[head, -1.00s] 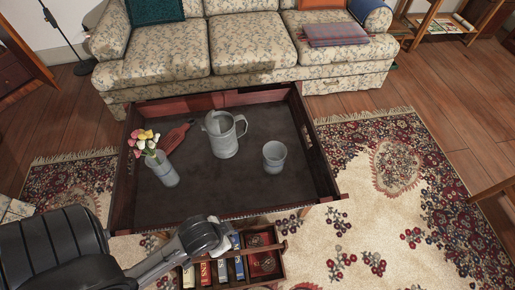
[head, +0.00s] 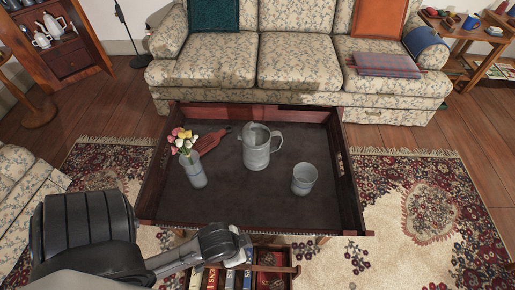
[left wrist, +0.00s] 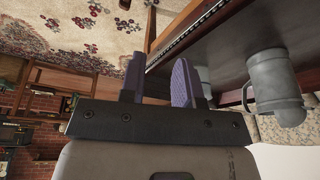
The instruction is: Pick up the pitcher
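The grey metal pitcher (head: 257,150) stands upright on the dark floor of the tray-topped table (head: 354,205), its handle toward the right. In the left wrist view, which is turned upside down, the pitcher (left wrist: 275,85) is at the right, outside the fingers. My left gripper (left wrist: 158,82) has its two purple fingers apart with nothing seen held between them. In the head view my left arm reaches over the table's near edge, well short of the pitcher, and its fingers are hard to make out. My right gripper is in neither view.
A grey cup (head: 304,178) stands right of the pitcher. A vase with flowers (head: 195,172) and a red paddle-shaped item (head: 211,141) are to its left. The tray has raised wooden sides. Books (head: 230,278) sit below the near edge; a sofa (head: 285,62) is behind.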

